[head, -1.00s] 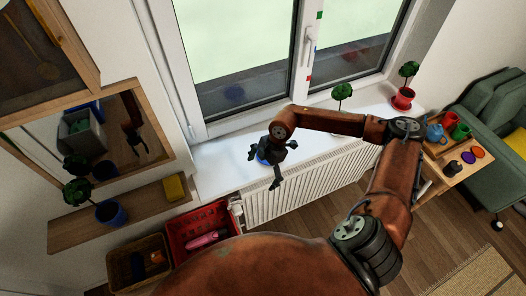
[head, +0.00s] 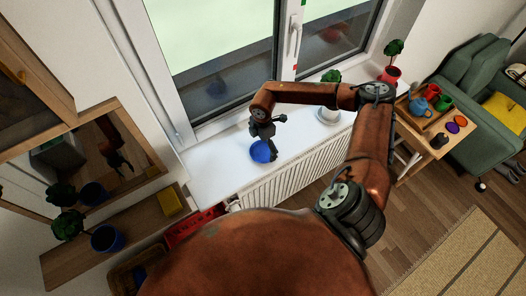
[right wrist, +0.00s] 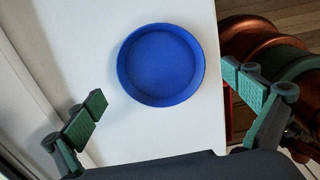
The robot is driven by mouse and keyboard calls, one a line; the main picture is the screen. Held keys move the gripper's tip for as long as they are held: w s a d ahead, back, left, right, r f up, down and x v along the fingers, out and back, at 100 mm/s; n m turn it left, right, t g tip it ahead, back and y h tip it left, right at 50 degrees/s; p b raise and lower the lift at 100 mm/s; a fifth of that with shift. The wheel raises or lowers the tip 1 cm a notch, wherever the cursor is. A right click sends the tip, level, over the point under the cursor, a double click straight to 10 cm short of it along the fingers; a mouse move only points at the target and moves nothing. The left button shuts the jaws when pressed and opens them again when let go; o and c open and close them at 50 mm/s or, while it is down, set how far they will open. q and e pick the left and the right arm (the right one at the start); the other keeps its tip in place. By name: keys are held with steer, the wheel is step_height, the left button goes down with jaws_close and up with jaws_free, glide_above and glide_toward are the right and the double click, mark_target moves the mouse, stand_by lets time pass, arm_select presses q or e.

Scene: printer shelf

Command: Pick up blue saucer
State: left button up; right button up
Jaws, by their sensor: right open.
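The blue saucer (head: 262,152) lies on the white windowsill, near its front edge. It is round and shallow with a raised rim, and it is empty. My right gripper (head: 272,137) is just above and behind it in the head view. In the right wrist view the saucer (right wrist: 160,64) shows whole, beyond and between the two spread fingers of the gripper (right wrist: 166,103). The fingers are open and do not touch it. My left gripper is not in view.
The windowsill (head: 212,176) is clear left of the saucer. A potted plant on a saucer (head: 328,116) and a red pot (head: 389,74) stand farther right. The window (head: 215,65) rises behind. The radiator (head: 290,180) is below. A shelf with a blue pot (head: 107,238) is at left.

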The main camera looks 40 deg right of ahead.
mark_target(263, 152)
steer(key=shift+f, duration=1.25)
steer(key=shift+s, duration=0.1)
steer(key=c, duration=1.5)
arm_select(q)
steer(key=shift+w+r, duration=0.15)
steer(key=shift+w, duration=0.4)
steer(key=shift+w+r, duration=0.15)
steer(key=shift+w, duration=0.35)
arm_select(e)
steer(key=shift+c, duration=0.6)
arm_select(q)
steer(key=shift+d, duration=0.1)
arm_select(e)
steer(key=shift+r, duration=0.1)
